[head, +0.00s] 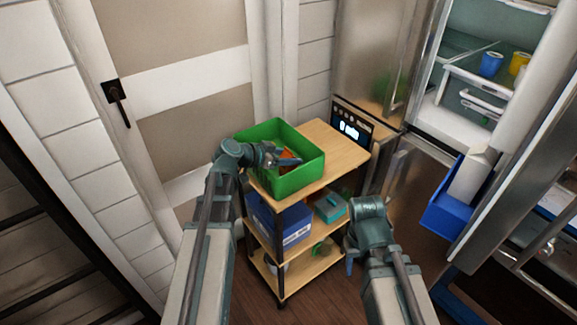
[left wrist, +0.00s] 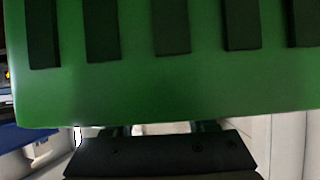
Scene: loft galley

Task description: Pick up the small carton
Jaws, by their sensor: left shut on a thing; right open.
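A green crate (head: 297,181) stands on the top shelf of a wooden trolley. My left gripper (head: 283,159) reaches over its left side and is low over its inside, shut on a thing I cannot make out. Small orange pieces (head: 289,154) show right beside its fingers; I cannot tell whether one is the small carton. In the left wrist view the green crate (left wrist: 190,90) fills most of the picture, and the jaws (left wrist: 160,129) are mostly hidden. My right gripper (head: 371,212) is open, in front of the trolley's right side and apart from it.
The trolley top (head: 335,142) is bare right of the crate. Lower shelves hold a blue box (head: 281,222) and a teal box (head: 330,208). An open fridge (head: 440,118) with blue (head: 491,64) and yellow cups (head: 519,64) stands at the right. A closed door (head: 185,62) is behind, left.

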